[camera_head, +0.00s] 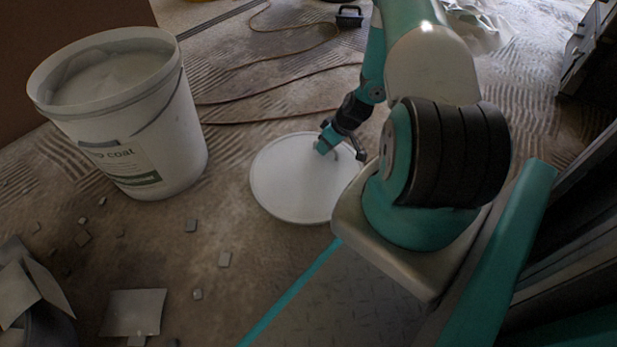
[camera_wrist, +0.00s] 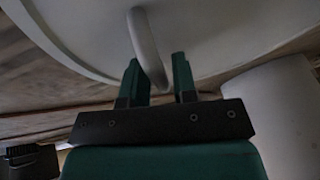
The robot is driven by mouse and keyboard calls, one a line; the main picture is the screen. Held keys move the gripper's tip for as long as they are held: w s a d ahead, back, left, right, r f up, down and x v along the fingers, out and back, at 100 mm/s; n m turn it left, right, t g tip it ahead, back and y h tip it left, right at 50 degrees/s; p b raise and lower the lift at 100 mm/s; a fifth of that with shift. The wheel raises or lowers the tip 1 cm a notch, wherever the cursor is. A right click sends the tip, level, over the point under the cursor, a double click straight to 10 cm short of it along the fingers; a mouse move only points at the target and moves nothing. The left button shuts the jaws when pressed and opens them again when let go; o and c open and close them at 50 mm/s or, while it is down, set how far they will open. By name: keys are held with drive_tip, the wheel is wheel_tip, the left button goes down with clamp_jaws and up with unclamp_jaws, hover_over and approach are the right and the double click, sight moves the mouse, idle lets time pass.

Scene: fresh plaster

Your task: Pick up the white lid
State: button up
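The white lid (camera_head: 292,186) is a round disc lying on the floor to the right of the white bucket, in the head view. In the wrist view the lid (camera_wrist: 225,35) fills the upper part, with a curved white handle (camera_wrist: 146,45) standing out from it. My gripper (camera_head: 340,150) is over the lid's upper right part in the head view. In the wrist view its two green fingers (camera_wrist: 157,75) are apart, with the handle's end reaching between them. A gap shows beside the handle, so the fingers do not look closed on it. Whether either finger touches it is unclear.
The open white bucket (camera_head: 155,140) stands left of the lid, filled with pale material. Broken tile bits (camera_head: 190,225) lie on the floor in front. A cable (camera_head: 270,85) runs across the floor behind. My base is at the lower right, close to the lid.

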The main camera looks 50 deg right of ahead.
drive_tip(key=shift+w+f, duration=0.1)
drive_tip(key=shift+c, duration=0.3)
clamp_jaws()
